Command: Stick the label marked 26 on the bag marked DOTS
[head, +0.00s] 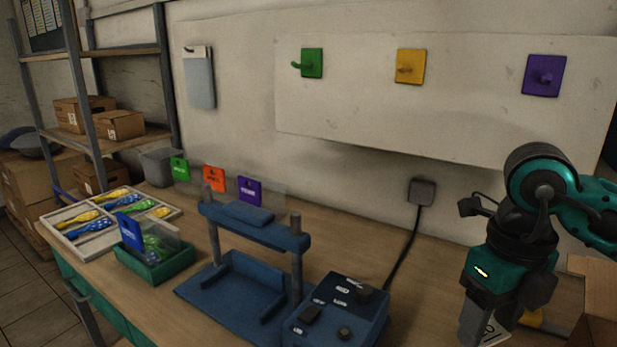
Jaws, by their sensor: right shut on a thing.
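My right gripper (484,334) is at the lower right, pointing down, shut on a white label (494,333) with dark print. The label is partly cut off by the lower edge, and I cannot read its number. Three clear bags with coloured headers stand in a row at the back of the table: a green-headed bag (180,168), an orange-headed bag (214,178) and a purple-headed bag (250,190). A blue-headed bag (131,231) with green contents leans in a green tray (152,276). The header words are too small to tell which says DOTS. My left gripper is out of view.
A blue press frame (254,228) stands mid-table, with a blue control box (335,318) at its right. A cardboard box (598,305) is beside my right gripper. Wall hooks hang behind.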

